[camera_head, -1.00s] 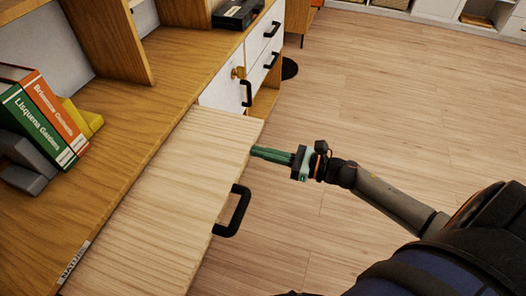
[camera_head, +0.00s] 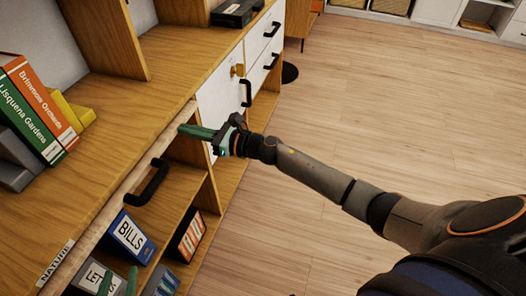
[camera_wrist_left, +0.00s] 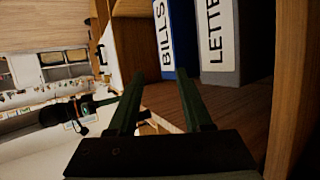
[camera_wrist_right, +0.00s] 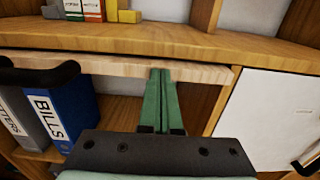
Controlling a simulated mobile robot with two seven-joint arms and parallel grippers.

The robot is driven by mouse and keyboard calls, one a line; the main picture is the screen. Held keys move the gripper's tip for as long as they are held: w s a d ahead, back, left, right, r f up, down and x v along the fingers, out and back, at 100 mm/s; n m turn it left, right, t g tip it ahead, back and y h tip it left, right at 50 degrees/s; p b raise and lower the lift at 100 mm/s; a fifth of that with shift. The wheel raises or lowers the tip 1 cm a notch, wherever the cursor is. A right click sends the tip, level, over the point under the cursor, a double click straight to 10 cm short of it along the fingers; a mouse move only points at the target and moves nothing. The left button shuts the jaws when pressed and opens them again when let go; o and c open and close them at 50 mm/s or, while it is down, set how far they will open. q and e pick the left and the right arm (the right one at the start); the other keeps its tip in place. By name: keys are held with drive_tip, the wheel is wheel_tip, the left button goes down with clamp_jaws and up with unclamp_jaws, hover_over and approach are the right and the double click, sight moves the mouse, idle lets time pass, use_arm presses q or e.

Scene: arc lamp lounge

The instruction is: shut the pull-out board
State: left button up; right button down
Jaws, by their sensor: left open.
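The pull-out board (camera_head: 138,175) is in under the desk top, with only a pale front strip showing in the head view. Its black handle (camera_head: 150,184) sticks out from that strip. In the right wrist view the board's front edge (camera_wrist_right: 110,68) runs just below the desk top. My right gripper (camera_head: 190,131) is shut and empty, its fingertips at the front edge near the far end; they appear to touch it. My left gripper (camera_head: 118,281) is open and empty, low before the shelf binders; its two parted fingers show in the left wrist view (camera_wrist_left: 158,105).
Below the board are shelves with a BILLS binder (camera_head: 131,236), a LETTERS binder (camera_head: 97,277) and others. Books (camera_head: 40,105) stand on the desk top. White drawers with black handles (camera_head: 246,93) lie beyond the board. The floor (camera_head: 390,120) at right is clear.

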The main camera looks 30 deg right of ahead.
use_arm(q)
drive_tip(key=r, duration=0.1)
drive_tip(key=w+r+t, duration=0.1)
drive_tip(key=r, duration=0.1)
drive_tip(key=r+t, duration=0.1)
drive_tip(key=r, duration=0.1)
drive_tip(key=shift+w+d+m+h, duration=0.15)
drive_tip(key=shift+d+m+h, duration=0.05)
drive_tip(key=shift+m+h, duration=0.2)
use_arm(e)
drive_tip(key=shift+r+x, duration=0.2)
drive_tip(key=shift+x, duration=1)
use_arm(q)
drive_tip(key=shift+f+b, duration=0.1)
drive_tip(key=shift+b, duration=0.25)
